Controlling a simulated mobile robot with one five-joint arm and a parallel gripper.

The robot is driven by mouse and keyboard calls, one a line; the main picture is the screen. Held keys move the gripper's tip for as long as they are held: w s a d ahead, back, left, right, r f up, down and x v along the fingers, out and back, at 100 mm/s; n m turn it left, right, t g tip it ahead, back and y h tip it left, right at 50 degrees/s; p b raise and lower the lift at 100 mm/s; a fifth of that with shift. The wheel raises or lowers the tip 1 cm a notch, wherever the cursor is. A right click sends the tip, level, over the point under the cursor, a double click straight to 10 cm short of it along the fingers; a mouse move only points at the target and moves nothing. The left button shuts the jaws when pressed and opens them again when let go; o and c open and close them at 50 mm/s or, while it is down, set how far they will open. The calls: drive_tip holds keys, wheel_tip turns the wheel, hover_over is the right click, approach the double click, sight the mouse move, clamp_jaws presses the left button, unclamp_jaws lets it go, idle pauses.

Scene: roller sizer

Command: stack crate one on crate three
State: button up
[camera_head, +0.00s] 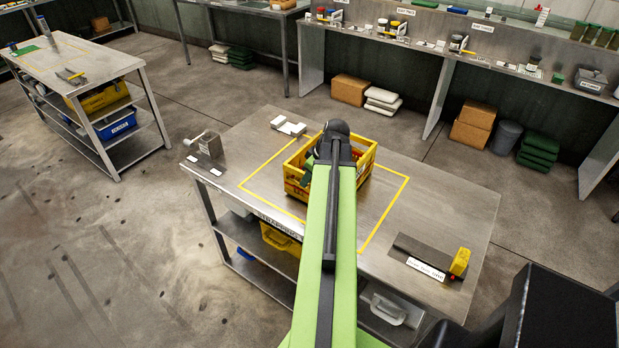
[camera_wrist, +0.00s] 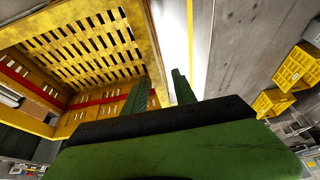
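A yellow slatted crate (camera_head: 297,190) stands on the steel table inside a yellow taped outline. My arm reaches over it and hides part of it; I cannot read which crate it is. In the wrist view the slotted floor and walls of a yellow crate (camera_wrist: 85,48) fill the upper left. My gripper (camera_wrist: 160,82) is open, with its two green fingers apart and a crate side wall in line with the gap. I cannot tell whether the fingers touch the wall. More yellow crates (camera_wrist: 297,67) show at the right of the wrist view, farther off.
The steel table (camera_head: 455,205) also bears a dark plate with a yellow block (camera_head: 460,262) at front right, a small metal device (camera_head: 208,145) at left, and white pieces (camera_head: 288,126) at back. Another bench (camera_head: 85,65) stands at left. The floor between is clear.

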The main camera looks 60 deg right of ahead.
drive_tip(key=shift+r, duration=0.1)
drive_tip(key=p+v, duration=1.1)
drive_tip(key=v, duration=0.1)
drive_tip(key=shift+r, duration=0.1)
drive_tip(key=shift+w+a, duration=0.15)
